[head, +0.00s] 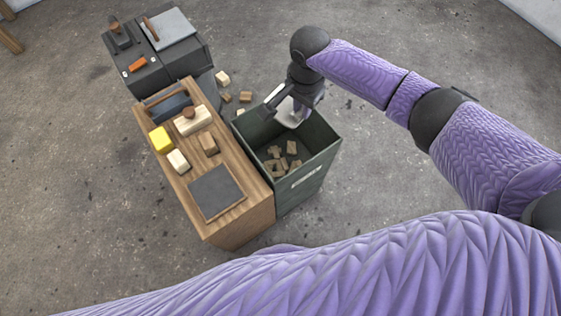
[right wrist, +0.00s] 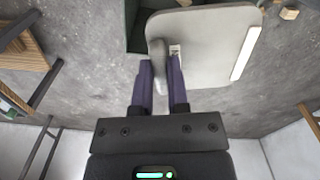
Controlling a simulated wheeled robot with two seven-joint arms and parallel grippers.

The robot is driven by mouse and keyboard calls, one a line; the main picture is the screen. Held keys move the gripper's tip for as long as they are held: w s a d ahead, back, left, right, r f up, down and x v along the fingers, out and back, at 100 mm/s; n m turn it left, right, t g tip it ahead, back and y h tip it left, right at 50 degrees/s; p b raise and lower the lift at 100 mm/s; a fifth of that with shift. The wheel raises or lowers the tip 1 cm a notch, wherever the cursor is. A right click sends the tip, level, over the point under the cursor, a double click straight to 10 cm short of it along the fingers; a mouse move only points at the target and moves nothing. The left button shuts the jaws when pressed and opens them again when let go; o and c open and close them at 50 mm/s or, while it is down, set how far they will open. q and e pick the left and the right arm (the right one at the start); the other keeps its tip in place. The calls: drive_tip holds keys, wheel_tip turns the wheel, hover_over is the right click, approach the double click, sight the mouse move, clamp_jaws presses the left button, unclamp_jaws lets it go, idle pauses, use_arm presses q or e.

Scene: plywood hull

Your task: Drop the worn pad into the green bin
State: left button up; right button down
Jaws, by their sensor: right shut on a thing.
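My right gripper (head: 298,105) is over the far part of the open green bin (head: 308,184). It is shut on a pale grey flat pad (head: 288,116), which I take to be the worn pad. In the right wrist view the gripper (right wrist: 160,65) has its fingers at a grey raised grip on the broad plate of the pad (right wrist: 205,42), which has a white strip along its right side. A dark green part of the bin (right wrist: 134,28) shows behind the pad. My left gripper is not in view.
Several wood offcuts (head: 277,166) lie in the bin, and a few more (head: 223,78) on the floor behind it. A wooden bench (head: 237,213) stands left of the bin with a yellow block (head: 160,139), other blocks and a dark mat (head: 215,191). A dark machine (head: 187,54) stands behind.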

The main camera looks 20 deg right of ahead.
drive_tip(key=shift+d+f+b, duration=0.1)
drive_tip(key=shift+f+b, duration=0.25)
drive_tip(key=shift+f, duration=0.5)
wheel_tip(320, 180, down, 5)
drive_tip(key=b, duration=0.5)
drive_tip(key=c, duration=0.5)
unclamp_jaws()
drive_tip(key=shift+c, duration=0.2)
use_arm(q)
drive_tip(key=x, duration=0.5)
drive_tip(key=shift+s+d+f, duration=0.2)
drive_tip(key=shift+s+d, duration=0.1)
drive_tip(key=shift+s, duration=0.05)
use_arm(e)
wheel_tip(320, 180, up, 10)
drive_tip(key=p, duration=0.7)
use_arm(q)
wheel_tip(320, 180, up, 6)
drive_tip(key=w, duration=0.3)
use_arm(e)
drive_tip(key=shift+f, duration=0.1)
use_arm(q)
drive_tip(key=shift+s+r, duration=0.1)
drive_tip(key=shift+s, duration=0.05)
use_arm(e)
drive_tip(key=shift+s, duration=0.1)
